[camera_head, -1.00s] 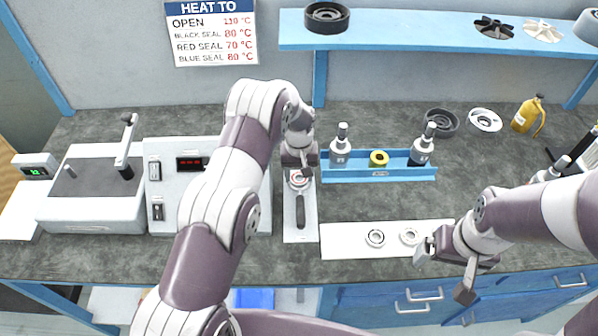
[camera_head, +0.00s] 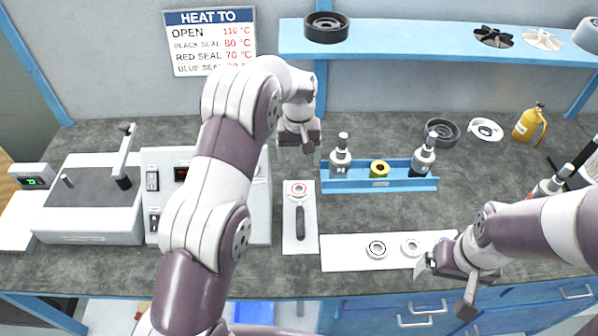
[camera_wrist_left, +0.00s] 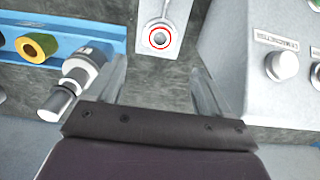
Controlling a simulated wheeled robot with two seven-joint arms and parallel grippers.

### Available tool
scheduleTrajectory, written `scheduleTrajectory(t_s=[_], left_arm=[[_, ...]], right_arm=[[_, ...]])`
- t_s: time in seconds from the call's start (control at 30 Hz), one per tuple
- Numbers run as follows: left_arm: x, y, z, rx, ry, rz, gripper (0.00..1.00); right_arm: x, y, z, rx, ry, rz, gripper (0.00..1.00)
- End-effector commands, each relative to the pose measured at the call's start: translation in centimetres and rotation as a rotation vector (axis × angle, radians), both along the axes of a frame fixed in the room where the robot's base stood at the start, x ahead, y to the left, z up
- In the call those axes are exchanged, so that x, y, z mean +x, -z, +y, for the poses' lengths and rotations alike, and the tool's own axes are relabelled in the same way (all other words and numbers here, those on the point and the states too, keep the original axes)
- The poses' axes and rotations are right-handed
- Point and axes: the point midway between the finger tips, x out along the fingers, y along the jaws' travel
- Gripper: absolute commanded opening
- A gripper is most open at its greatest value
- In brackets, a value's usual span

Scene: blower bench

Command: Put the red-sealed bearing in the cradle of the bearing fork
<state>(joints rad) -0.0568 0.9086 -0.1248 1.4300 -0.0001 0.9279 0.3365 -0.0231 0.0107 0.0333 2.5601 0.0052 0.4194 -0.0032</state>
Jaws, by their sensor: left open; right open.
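The red-sealed bearing (camera_head: 298,189) sits in the ring-shaped end of the bearing fork (camera_head: 299,222), which lies on a white board. In the left wrist view the bearing (camera_wrist_left: 160,39) shows its red ring around a dark bore, inside the fork's cradle (camera_wrist_left: 149,38). My left gripper (camera_head: 300,155) is open and empty, above and behind the bearing, apart from it. My right gripper (camera_head: 447,282) is open at the bench's front edge, near the right end of a white strip.
Two other bearings (camera_head: 376,249) (camera_head: 411,246) lie on the white strip (camera_head: 340,252). A control box (camera_head: 257,215) stands left of the fork.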

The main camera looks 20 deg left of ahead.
Motion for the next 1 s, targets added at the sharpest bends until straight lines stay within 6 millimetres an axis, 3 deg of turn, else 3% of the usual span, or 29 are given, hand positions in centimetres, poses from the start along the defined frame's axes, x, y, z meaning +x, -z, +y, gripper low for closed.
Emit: scheduleTrajectory(t_s=[0.07, 0.17, 0.27, 0.43, 0.5, 0.57, 0.67, 1.0], left_arm=[[-0.2, -0.8, 0.0, 0.000, 0.003, -0.003, 0.80], [-2.7, -2.6, 0.4, -0.002, 0.037, -0.016, 0.80], [-7.5, -4.3, 0.9, -0.001, 0.100, -0.041, 0.80], [-19.3, -5.6, 1.9, 0.006, 0.230, -0.094, 0.80], [-23.0, -5.4, 2.1, 0.009, 0.267, -0.108, 0.80], [-25.0, -5.2, 2.2, 0.012, 0.288, -0.116, 0.80], [-26.3, -5.1, 2.3, 0.014, 0.303, -0.120, 0.80], [-26.3, -5.0, 2.2, 0.014, 0.302, -0.119, 0.80]], right_arm=[[0.0, 0.1, 0.0, 0.000, 0.000, 0.000, 0.96], [0.0, 0.1, 0.0, 0.000, 0.000, 0.000, 0.96], [0.0, 0.1, 0.0, 0.000, 0.000, 0.000, 0.96], [0.0, 0.1, 0.0, 0.000, 0.000, 0.000, 0.96], [0.0, 0.1, 0.0, 0.000, 0.000, 0.000, 0.96], [0.0, 0.1, 0.0, 0.000, 0.000, 0.000, 0.96], [0.0, 0.1, 0.0, 0.000, 0.000, 0.000, 0.96], [0.0, 0.1, 0.0, 0.000, 0.000, 0.000, 0.96]])
